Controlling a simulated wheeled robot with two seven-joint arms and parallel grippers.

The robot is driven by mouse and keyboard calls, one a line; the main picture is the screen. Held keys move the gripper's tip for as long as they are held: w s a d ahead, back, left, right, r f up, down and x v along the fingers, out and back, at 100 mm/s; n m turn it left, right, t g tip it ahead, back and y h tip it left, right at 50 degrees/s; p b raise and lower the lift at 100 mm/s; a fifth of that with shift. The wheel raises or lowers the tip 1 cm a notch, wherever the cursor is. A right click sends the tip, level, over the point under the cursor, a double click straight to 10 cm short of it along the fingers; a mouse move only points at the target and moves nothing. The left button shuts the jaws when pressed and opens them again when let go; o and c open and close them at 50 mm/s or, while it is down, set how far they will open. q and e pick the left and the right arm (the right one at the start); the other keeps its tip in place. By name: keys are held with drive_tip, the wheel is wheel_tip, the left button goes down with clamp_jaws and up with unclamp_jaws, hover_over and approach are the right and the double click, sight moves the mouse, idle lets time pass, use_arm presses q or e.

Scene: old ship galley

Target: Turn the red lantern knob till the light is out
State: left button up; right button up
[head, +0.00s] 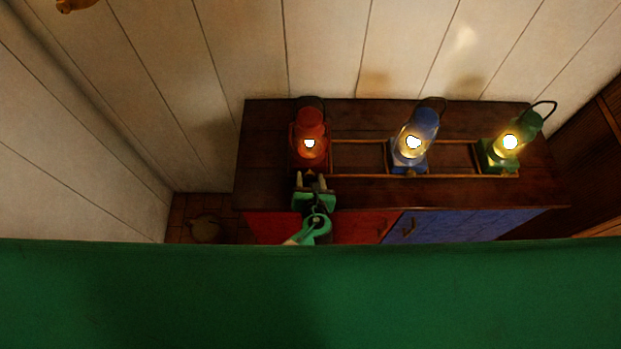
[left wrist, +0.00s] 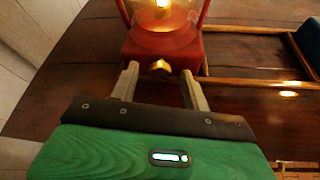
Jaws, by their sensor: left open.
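The red lantern (head: 311,128) stands lit at the left on the wooden cabinet top; its red base and glowing glass also show in the left wrist view (left wrist: 164,44). Its small brass knob (left wrist: 160,68) is on the front of the base, facing my gripper. My left gripper (head: 312,178) is in front of the red lantern. In the left wrist view my left gripper (left wrist: 160,82) is open, with one finger on each side of the knob and visible gaps between. My right gripper is not in view.
A lit blue lantern (head: 418,128) and a lit green lantern (head: 497,150) stand to the right on the cabinet top (head: 265,150). Low wooden rails (head: 360,142) run between the lanterns. Red and blue doors (head: 450,226) are below. A plank wall is behind.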

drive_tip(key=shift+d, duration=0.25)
use_arm(q)
drive_tip(key=shift+c, duration=0.9)
drive_tip(key=c, duration=0.8)
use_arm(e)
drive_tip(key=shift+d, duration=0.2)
use_arm(q)
drive_tip(key=shift+a+n+h, duration=0.15)
drive_tip(key=shift+n+h, duration=0.35)
drive_tip(key=shift+n, duration=0.2)
drive_tip(key=shift+n+h+b, duration=0.35)
drive_tip(key=shift+n+h, duration=0.15)
drive_tip(key=shift+n, duration=0.3)
drive_tip(key=shift+a+n+h+b, duration=0.15)
drive_tip(key=shift+n+h+b, duration=0.5)
drive_tip(key=shift+n, duration=0.15)
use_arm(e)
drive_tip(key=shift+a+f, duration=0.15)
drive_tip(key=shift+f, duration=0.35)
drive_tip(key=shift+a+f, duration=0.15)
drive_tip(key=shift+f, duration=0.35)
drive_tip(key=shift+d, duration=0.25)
